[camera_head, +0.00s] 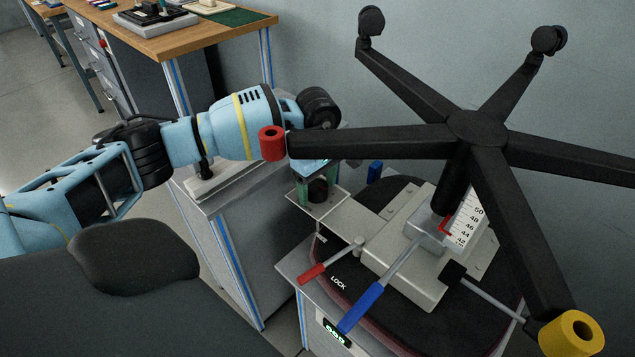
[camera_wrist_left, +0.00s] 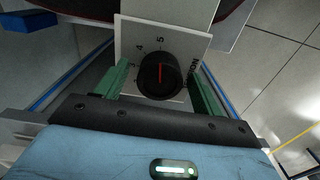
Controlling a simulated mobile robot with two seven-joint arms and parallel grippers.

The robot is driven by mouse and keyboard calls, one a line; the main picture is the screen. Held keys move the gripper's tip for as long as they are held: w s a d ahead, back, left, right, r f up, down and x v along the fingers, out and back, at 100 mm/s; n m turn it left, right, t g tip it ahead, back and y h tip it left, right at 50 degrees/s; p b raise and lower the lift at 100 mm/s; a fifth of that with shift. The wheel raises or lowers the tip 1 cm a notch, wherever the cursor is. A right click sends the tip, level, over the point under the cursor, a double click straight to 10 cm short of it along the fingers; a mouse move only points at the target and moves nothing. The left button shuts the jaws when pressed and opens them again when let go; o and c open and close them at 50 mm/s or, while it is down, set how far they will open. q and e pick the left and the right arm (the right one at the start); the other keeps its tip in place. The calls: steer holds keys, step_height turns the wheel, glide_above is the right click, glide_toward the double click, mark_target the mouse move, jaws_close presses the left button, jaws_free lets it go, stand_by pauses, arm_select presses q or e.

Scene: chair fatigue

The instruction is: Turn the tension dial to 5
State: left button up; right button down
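The tension dial is a round black knob (camera_wrist_left: 160,76) with a red pointer line on a white plate (camera_wrist_left: 125,38) marked with numbers. In the left wrist view the red line points up, roughly at the 5. In the head view the knob (camera_head: 318,190) is small and its pointer cannot be read. My left gripper (camera_wrist_left: 160,85) is open, with one green finger on each side of the knob; narrow gaps seem to show between the fingers and the knob. It also shows in the head view (camera_head: 318,188), over the dial plate. My right gripper is not in view.
An upturned chair base (camera_head: 478,130) with black legs spreads close to my left wrist. A red-handled lever (camera_head: 312,273) and a blue-handled lever (camera_head: 360,307) stick out beside the dial. A wooden-topped bench (camera_head: 180,40) stands at the back left.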

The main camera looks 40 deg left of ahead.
mark_target(317, 186)
arm_select(q)
steer(key=shift+r, duration=3.95)
steer(key=shift+f, duration=0.1)
